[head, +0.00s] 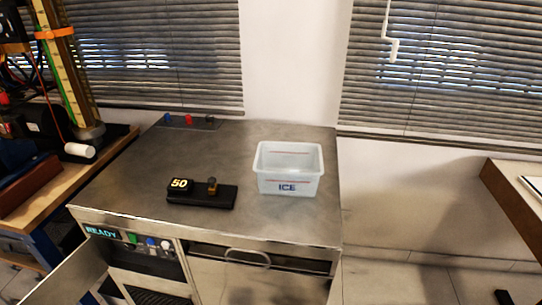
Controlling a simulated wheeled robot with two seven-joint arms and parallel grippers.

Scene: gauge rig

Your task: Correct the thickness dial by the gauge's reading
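A gauge (202,193) with a flat black base lies on the steel cabinet top, left of the ice bin. Its black block carries a yellow-white reading, "50" (179,183). A small brownish post (212,186) stands on the base to the right of the reading. The cabinet's front panel has a lit "READY" display (102,232) and small green (132,238), blue (151,242) and white (166,245) controls. I cannot tell which control is the thickness dial, and no setting is legible. Neither gripper is clearly visible.
A translucent bin marked "ICE" (287,187) stands on the cabinet top (210,150). Small blue and red fittings (188,119) sit at the back edge. A door (65,278) stands open at front left. A cluttered bench is left; another table (510,195) is right.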

